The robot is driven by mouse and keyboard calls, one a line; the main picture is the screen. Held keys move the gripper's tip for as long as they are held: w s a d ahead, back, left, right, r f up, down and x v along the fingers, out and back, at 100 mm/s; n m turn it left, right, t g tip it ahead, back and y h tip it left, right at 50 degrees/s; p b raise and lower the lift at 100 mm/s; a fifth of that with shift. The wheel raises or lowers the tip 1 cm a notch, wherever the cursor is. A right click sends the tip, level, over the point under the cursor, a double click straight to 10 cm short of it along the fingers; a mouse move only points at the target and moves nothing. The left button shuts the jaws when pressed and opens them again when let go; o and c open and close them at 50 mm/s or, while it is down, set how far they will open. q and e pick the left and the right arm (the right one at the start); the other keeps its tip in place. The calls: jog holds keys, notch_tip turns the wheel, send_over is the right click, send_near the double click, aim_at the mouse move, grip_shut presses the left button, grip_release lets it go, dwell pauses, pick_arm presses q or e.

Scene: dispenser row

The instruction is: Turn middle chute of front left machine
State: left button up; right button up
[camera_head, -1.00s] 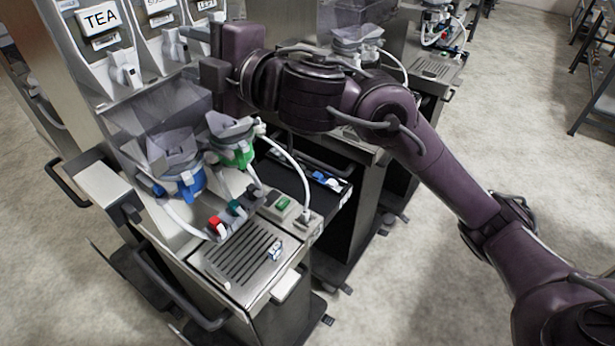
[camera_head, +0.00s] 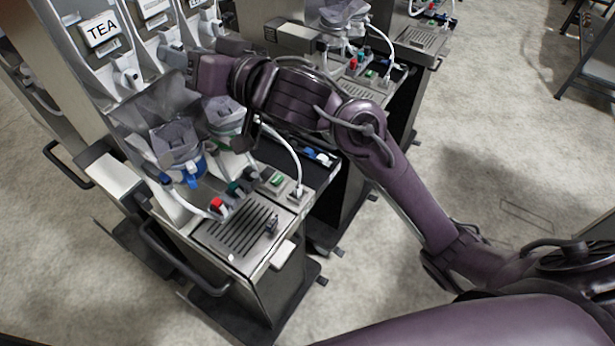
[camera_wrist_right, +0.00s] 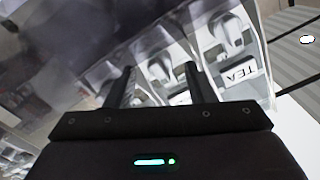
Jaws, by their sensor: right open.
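The front left machine (camera_head: 112,190) has a row of pale grey chutes under labels, the leftmost label reading TEA. The middle chute (camera_head: 171,52) shows just left of my right gripper (camera_head: 190,66) in the head view. In the right wrist view, turned upside down, my right gripper (camera_wrist_right: 158,68) is open with its two dark fingers pointing at the chute row. The middle chute (camera_wrist_right: 160,72) appears between or just beyond the fingertips; contact cannot be told. The TEA chute (camera_wrist_right: 228,34) is to the right there. My left gripper is out of view.
Below the chutes are a clear hood, a blue-collared funnel (camera_head: 180,160), a green-collared one (camera_head: 222,118) and white hoses. A slotted drip tray (camera_head: 240,232) with red, green and black taps sits at the front. Another machine (camera_head: 360,75) stands behind. Floor at right is open.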

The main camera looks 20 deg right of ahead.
jog(key=b+v, duration=0.1)
jog(key=v, duration=0.7)
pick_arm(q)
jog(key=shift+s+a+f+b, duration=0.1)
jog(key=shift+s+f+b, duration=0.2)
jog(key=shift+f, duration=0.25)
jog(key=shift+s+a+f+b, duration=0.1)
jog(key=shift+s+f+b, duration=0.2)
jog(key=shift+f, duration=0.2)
pick_arm(e)
jog(key=d+f+m+g+h, duration=0.1)
jog(key=d+f+h, duration=0.3)
jog(key=f, duration=1)
jog(key=s+d+f+m+g+h, duration=0.1)
jog(key=d+f+g+h, duration=0.2)
jog(key=f, duration=1.1)
jog(key=d+h, duration=0.1)
jog(key=d, duration=0.2)
jog(key=shift+d+f+h, duration=0.2)
jog(key=shift+d+h, duration=0.1)
jog(key=shift+h, duration=0.1)
jog(key=shift+s, duration=0.1)
